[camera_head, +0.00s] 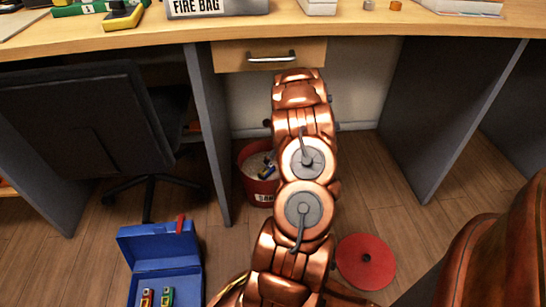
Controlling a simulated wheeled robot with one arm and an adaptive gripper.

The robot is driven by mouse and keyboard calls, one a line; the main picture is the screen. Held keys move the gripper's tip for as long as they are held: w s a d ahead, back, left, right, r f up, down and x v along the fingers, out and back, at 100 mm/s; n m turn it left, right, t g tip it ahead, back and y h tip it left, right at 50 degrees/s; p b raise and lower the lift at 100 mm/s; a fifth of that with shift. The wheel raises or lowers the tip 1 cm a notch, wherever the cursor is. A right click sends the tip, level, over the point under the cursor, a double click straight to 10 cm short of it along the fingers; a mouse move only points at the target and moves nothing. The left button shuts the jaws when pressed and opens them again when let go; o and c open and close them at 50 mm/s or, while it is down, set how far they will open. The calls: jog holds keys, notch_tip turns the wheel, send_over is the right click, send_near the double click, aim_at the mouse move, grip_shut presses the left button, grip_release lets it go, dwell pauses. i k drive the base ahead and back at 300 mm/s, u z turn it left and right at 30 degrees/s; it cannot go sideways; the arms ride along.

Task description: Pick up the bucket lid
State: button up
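A flat red round lid (350,270) with a small dark hole at its middle lies on the wooden floor, right of my copper arm. A red bucket (259,192) with a partly hidden white label stands under the desk, left of the arm. It holds pale, sand-like material, and a small yellow and blue item lies on top. My arm covers the bucket's right side. The arm runs up the middle of the view towards the desk drawer. I cannot make out my gripper; the arm seems to hide it.
A wooden desk (390,24) with a drawer (230,55) stands ahead on grey panels (447,125). A black chair (85,115) is at the left. An open blue toolbox (155,245) sits on the floor at lower left. The floor around the lid is mostly clear.

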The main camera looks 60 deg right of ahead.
aim_at(366, 262)
jog(key=k, duration=1.5)
